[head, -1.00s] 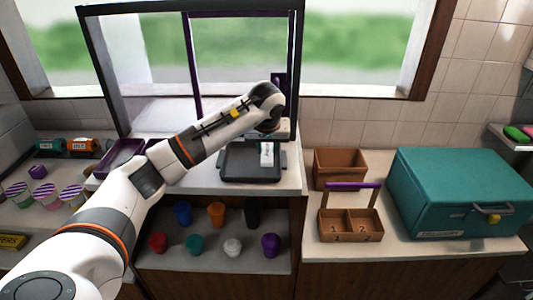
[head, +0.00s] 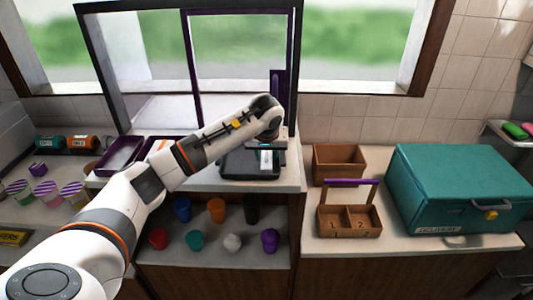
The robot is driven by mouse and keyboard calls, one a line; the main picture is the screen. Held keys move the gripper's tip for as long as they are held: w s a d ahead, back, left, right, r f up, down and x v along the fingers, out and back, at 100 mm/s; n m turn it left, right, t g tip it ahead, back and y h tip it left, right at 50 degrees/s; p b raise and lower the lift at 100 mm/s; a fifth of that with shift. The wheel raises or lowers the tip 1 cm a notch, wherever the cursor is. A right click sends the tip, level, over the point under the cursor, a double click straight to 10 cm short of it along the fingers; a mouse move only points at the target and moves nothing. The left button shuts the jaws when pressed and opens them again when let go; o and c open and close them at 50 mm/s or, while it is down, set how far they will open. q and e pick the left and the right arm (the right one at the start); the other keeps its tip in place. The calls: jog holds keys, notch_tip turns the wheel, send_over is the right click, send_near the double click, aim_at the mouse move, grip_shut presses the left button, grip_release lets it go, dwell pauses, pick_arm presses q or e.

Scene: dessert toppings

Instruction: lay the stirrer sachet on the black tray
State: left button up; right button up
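The black tray (head: 236,165) sits on the raised counter by the window frame. A white packet, which looks like the stirrer sachet (head: 266,160), shows at the tray's right half, just below my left gripper (head: 267,145). My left arm reaches in from the left, with its gripper pointing down over the tray. The gripper appears shut on the sachet's upper end, though the fingertips are small and partly hidden. I cannot tell whether the sachet touches the tray floor. My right gripper is not in view.
A purple tray (head: 122,158) lies left of the black tray, partly behind my arm. A window frame (head: 187,65) rises behind. Several coloured cups stand on the shelf below. A brown box (head: 338,162), a two-part caddy (head: 349,222) and a teal case (head: 460,185) stand right.

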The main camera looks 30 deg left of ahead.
pick_arm(q)
jog(key=shift+s+d+r, duration=0.1)
jog(key=shift+r, duration=0.3)
jog(key=b+v, duration=0.3)
jog(key=v, duration=0.8)
jog(key=shift+s+r, duration=0.1)
